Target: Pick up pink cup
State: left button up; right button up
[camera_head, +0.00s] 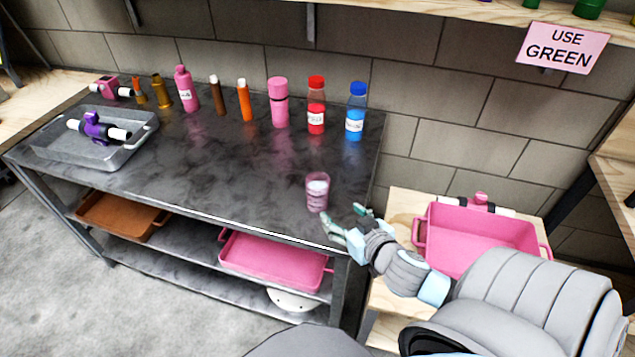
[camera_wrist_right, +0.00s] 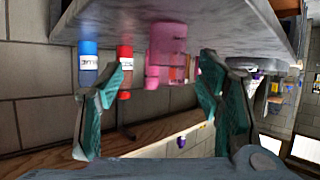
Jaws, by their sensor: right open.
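The pink cup (camera_head: 317,192) is translucent with a whitish inside. It stands upright near the front right corner of the dark metal table (camera_head: 240,170). My right gripper (camera_head: 345,220) is open and empty at the table's right edge, to the right of and a little in front of the cup, apart from it. In the right wrist view, which is upside down, the pink cup (camera_wrist_right: 165,45) shows between the two spread fingers of the right gripper (camera_wrist_right: 163,75), beyond their tips. My left gripper is not in view.
A row of bottles and tubes stands along the table's back, including a red bottle (camera_head: 316,108), a blue bottle (camera_head: 356,112) and a pink bottle (camera_head: 279,103). A metal tray (camera_head: 85,158) is at the left. A pink crate (camera_head: 470,245) stands right of the table. The table around the cup is clear.

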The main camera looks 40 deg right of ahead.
aim_at(313, 186)
jog(key=w, duration=0.2)
jog(key=w+t, duration=0.1)
jog(key=shift+d+r+y+b, duration=0.3)
jog(key=shift+y, duration=0.1)
jog(key=b+x, duration=0.2)
jog(key=x, duration=0.5)
jog(key=shift+a, duration=0.15)
jog(key=b+x, duration=0.1)
jog(key=x, duration=0.4)
jog(key=shift+w, duration=0.45)
jog(key=shift+s, duration=0.1)
jog(key=c, duration=1.3)
